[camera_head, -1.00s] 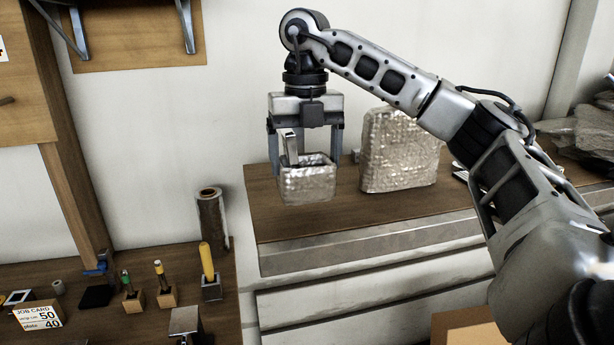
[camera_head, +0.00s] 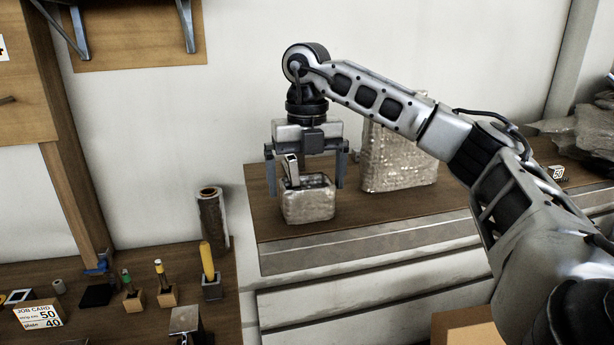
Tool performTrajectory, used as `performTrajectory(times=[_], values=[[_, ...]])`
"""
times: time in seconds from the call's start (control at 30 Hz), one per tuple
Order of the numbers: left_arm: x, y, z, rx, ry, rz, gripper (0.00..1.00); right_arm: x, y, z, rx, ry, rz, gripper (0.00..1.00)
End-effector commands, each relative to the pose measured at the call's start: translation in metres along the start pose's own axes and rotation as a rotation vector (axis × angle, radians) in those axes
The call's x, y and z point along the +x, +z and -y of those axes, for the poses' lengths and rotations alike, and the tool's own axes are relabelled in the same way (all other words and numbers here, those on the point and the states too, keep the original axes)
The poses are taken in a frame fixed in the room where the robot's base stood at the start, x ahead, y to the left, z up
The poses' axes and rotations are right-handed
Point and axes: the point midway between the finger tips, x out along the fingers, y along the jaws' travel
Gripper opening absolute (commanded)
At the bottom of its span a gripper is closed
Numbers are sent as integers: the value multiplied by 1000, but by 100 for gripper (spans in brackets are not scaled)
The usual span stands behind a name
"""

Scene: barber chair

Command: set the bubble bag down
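The small silvery bubble bag (camera_head: 308,206) stands upright, its mouth open, on the wooden top of the raised bench (camera_head: 400,208). A metal piece (camera_head: 291,168) sticks up out of its mouth on the left side. My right gripper (camera_head: 306,190) is straight above the bag, pointing down. Its two fingers are spread on either side of the bag's upper part, with a gap visible at each side. My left gripper is out of view.
A larger silvery bubble-wrap package (camera_head: 398,160) stands just right, partly behind my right arm. Crumpled grey wrap (camera_head: 590,140) lies at the far right. A lower bench at left holds a brown roll (camera_head: 213,218), several handled tools in blocks and a job card (camera_head: 38,317).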

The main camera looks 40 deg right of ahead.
Motion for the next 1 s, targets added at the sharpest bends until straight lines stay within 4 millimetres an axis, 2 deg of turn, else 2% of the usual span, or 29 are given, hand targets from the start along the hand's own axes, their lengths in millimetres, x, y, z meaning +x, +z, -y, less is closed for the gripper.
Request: performTrajectory(times=[0.27, 0.8, 1.0], values=[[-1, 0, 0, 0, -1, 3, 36, -7, 0, 0, 0, 2, 2, 100], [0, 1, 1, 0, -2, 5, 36, -88, 0, -1, 0, 2, 5, 100], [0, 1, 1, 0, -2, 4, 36, -112, 0, -1, 0, 0, 3, 100]])
